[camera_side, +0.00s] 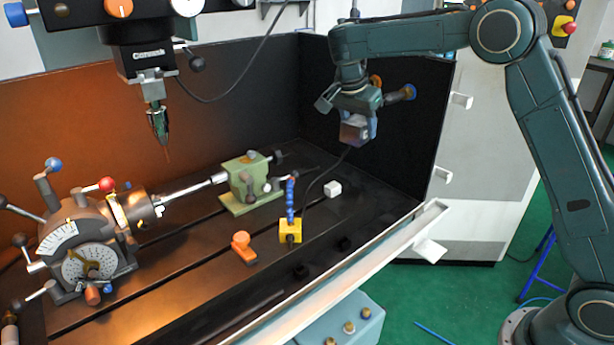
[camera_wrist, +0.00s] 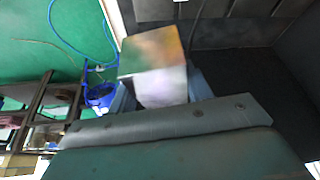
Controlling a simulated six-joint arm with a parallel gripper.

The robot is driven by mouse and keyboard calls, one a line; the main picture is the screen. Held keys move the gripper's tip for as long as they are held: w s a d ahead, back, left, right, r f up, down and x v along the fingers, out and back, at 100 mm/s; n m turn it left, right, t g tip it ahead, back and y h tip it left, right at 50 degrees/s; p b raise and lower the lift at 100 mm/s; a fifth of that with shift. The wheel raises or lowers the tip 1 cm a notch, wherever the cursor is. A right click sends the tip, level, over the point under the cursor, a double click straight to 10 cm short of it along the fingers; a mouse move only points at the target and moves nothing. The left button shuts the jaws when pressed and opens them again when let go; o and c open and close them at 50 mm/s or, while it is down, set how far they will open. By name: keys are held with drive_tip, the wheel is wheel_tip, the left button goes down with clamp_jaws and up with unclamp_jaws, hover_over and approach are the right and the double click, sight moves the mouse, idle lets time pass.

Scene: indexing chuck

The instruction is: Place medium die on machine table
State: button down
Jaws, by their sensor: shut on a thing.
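My gripper (camera_side: 358,128) is shut on a shiny cube-shaped block, the medium die (camera_side: 354,131), and holds it in the air above the right rear part of the machine table. In the wrist view the die (camera_wrist: 155,68) shows orange-brown and pale faces between the blue-grey fingers (camera_wrist: 160,95). The machine table (camera_side: 185,287) is dark and slotted, below the die and apart from it. A smaller-looking white cube (camera_side: 332,189) rests on the table, below and slightly left of the held die.
The dividing head (camera_side: 90,245) stands at the left, with a shaft toward the green tailstock (camera_side: 250,180). A yellow block with a blue hose (camera_side: 290,228) and an orange piece (camera_side: 241,245) sit on the table. The spindle (camera_side: 157,120) hangs above. Dark walls enclose the back and right.

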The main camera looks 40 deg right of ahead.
drive_tip(key=shift+s+a+r+m+g, duration=0.25)
drive_tip(key=shift+a+r+m+g, duration=0.15)
drive_tip(key=shift+a+r+m, duration=0.55)
drive_tip(key=shift+d+f, duration=0.15)
drive_tip(key=shift+d, duration=0.05)
drive_tip(key=shift+f, duration=0.1)
hover_over(354, 203)
drive_tip(key=a, duration=0.2)
drive_tip(key=f, duration=1.5)
drive_tip(key=shift+w+d+f, duration=0.1)
drive_tip(key=shift+d+f, duration=0.15)
drive_tip(key=shift+f, duration=0.05)
drive_tip(key=shift+f, duration=2.15)
drive_tip(key=shift+f, duration=0.1)
drive_tip(key=c, duration=0.6)
unclamp_jaws()
drive_tip(key=shift+f, duration=0.1)
